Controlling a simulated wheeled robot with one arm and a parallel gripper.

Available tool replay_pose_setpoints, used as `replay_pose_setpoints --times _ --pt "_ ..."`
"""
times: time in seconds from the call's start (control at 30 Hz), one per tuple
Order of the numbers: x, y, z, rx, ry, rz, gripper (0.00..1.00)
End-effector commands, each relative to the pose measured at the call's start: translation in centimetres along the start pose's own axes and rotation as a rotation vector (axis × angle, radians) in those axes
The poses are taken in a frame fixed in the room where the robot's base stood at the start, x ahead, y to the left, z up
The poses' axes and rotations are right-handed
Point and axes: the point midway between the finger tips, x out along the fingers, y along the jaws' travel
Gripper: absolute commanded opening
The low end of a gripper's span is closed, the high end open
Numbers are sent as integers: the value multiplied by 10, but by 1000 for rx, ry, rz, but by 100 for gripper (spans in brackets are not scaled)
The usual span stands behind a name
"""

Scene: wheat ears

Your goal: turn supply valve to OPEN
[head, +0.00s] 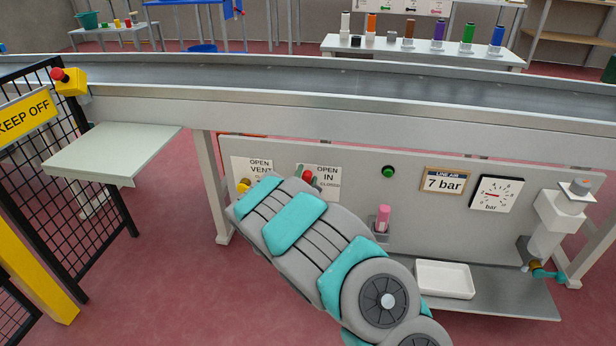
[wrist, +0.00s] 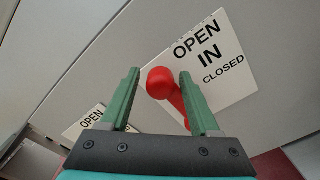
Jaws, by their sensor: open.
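The supply valve's red handle (wrist: 160,83) has a round knob and a lever that runs down to the right behind my right finger in the wrist view. Beside it is a white placard (wrist: 212,62) reading OPEN, IN, CLOSED. My gripper (wrist: 159,78) is open, with a green finger on each side of the knob. I cannot tell whether either finger touches it. In the head view the red handle (head: 308,176) shows beside its placard (head: 328,176), and my arm hides the gripper.
The vent valve's yellow handle (head: 244,185) and placard (head: 258,166) are close on the left. On the panel are a green button (head: 388,172), a 7 bar sign (head: 444,181) and a gauge (head: 496,194). The conveyor (head: 340,100) runs above; a white tray (head: 444,279) sits below.

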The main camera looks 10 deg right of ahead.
Motion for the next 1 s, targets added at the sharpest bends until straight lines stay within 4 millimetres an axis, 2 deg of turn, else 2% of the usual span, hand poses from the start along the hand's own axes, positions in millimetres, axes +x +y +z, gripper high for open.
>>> replay_pose_setpoints --times 0.07,0.43,0.8,1.0 --pt "-1 2 -4 -1 7 4 69" --pt "-5 2 -1 -1 1 2 69" --pt "-56 3 -3 -2 3 6 69" --pt "-74 1 -3 -2 5 3 69"
